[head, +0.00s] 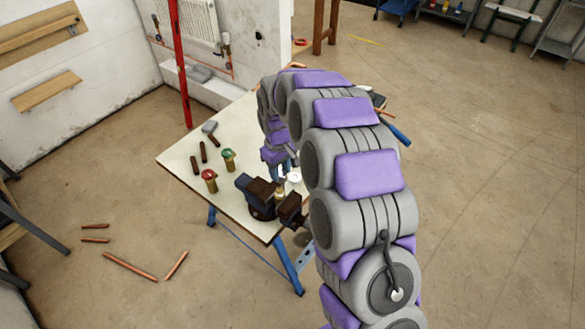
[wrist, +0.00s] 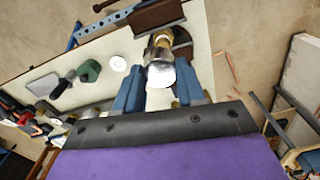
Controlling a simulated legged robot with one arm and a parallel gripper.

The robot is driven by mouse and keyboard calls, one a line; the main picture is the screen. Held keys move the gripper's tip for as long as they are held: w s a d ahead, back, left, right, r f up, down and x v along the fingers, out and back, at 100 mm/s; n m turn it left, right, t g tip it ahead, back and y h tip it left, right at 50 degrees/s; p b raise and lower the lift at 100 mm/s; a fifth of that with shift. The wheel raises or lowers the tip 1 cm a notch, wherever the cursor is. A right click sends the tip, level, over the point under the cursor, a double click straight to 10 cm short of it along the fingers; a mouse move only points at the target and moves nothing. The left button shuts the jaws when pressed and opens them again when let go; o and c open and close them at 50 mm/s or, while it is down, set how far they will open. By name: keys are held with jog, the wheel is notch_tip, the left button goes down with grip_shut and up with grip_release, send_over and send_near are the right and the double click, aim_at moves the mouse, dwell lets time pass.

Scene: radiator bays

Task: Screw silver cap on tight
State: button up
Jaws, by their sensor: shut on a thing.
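A silver cap (wrist: 160,73) sits at the end of a brass fitting (wrist: 161,46) in the wrist view. My gripper (wrist: 159,80) has its blue fingers on either side of the cap and is shut on it. The fitting stands in the jaws of a dark vise (head: 262,190) near the table's front corner; a brown vise jaw also shows in the wrist view (wrist: 156,14). In the head view my gripper (head: 281,170) is just above the vise, and my arm hides part of the table. The cap's thread and seating are hidden.
On the white table (head: 185,153) stand a red-topped brass valve (head: 210,181) and a green-topped one (head: 229,160), with short brown pipes (head: 195,165) nearby.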

jog(key=shift+w+a+f+b, duration=0.1)
jog(key=shift+a+f+b, duration=0.1)
jog(key=shift+a+f, duration=0.35)
jog(key=shift+a+f+b, duration=0.15)
jog(key=shift+a+f, duration=0.05)
jog(key=shift+f, duration=0.8)
jog(key=shift+d+f, duration=0.1)
jog(key=shift+f, duration=0.25)
jog(key=shift+d+f, duration=0.35)
jog(key=shift+d, duration=0.15)
jog(key=shift+a, duration=0.2)
jog(key=shift+a, duration=0.15)
jog(key=shift+a, duration=0.25)
jog(key=shift+f, duration=0.1)
